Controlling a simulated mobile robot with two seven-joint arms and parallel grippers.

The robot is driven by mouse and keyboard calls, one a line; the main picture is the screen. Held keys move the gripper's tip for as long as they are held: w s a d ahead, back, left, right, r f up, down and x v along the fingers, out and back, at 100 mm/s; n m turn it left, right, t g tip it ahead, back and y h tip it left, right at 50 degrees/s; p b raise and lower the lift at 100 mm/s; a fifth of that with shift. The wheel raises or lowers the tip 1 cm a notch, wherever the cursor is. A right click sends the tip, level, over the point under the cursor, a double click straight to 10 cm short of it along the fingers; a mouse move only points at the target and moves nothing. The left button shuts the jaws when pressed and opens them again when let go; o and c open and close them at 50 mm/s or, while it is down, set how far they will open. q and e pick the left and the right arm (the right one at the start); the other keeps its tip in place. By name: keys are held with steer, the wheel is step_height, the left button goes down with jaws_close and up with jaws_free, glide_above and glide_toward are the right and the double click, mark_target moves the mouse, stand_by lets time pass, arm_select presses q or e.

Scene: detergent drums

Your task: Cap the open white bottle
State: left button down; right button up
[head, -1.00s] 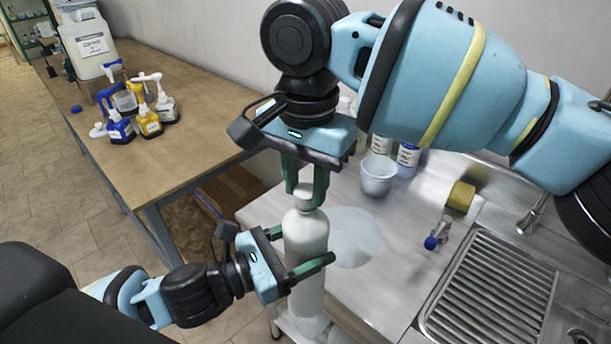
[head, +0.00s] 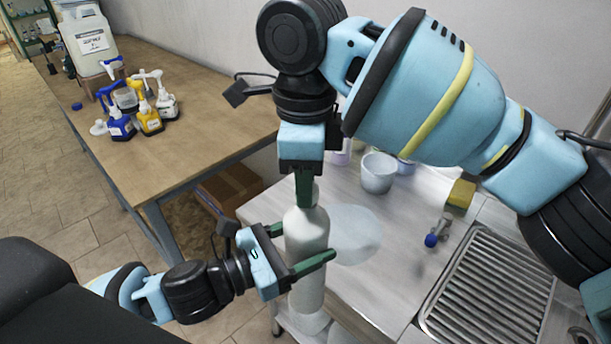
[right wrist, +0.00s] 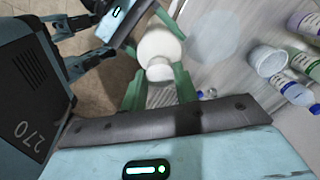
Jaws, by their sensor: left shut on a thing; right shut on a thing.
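The white bottle (head: 307,236) stands upright near the left edge of the metal counter. My left gripper (head: 303,250) is shut around its body from the left. My right gripper (head: 305,199) comes down from above and is shut on a white cap at the bottle's mouth. In the head view the fingers mostly hide the cap. In the right wrist view the cap (right wrist: 159,70) sits between the two green fingers, in line with the bottle (right wrist: 160,45). I cannot tell how tightly the cap is seated.
A white cup (head: 378,174), a yellow sponge (head: 461,194) and a blue-tipped item (head: 432,240) lie on the counter right of the bottle. A ribbed sink drainer (head: 490,290) is at right. A wooden table (head: 190,125) with several spray bottles (head: 150,119) stands at left.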

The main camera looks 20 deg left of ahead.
stand_by(0.3)
steer(key=o, duration=0.9)
steer(key=shift+r, duration=0.15)
steer(key=shift+r, duration=2.2)
